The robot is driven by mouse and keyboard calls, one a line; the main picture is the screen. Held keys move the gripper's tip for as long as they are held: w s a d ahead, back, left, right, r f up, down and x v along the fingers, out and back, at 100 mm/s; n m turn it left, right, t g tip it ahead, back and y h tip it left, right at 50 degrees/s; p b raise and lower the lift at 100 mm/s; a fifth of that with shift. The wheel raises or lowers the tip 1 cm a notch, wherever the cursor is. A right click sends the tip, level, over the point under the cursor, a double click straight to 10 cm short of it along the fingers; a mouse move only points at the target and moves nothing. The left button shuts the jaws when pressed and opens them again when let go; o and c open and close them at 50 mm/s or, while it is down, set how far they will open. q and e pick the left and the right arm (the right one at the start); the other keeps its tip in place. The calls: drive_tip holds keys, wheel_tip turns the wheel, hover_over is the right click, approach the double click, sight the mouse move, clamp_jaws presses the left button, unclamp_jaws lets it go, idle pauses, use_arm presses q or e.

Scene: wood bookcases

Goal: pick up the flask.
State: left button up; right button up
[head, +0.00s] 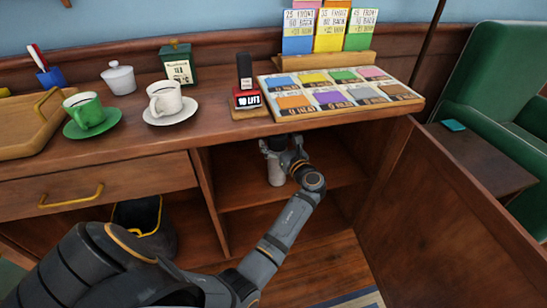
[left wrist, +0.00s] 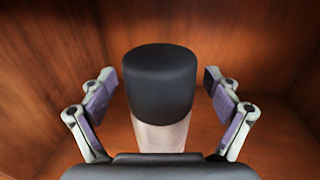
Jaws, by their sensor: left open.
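The flask (head: 276,173) stands upright on a shelf inside the open cabinet, under the counter. Its pale body shows in the head view, while its top is partly hidden by my gripper. In the left wrist view its black cap (left wrist: 160,78) is in the middle, with the pale body below. My left gripper (head: 275,148) reaches into the cabinet at the flask's upper part. Its jaws are open, one finger on each side of the cap, with visible gaps. My right gripper is not in view.
The counter edge (head: 215,143) lies just above my left gripper. An open cabinet door (head: 440,215) stands to the right. The shelf (head: 240,195) around the flask looks clear. Cups, a card rack (head: 330,62) and a sample board (head: 345,112) are on the counter. A dark bin (head: 150,225) stands at lower left.

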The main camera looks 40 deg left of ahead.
use_arm(q)
drive_tip(key=shift+d+r, duration=0.1)
drive_tip(key=shift+c, duration=0.7)
drive_tip(key=c, duration=1.7)
clamp_jaws()
drive_tip(key=shift+r, duration=0.1)
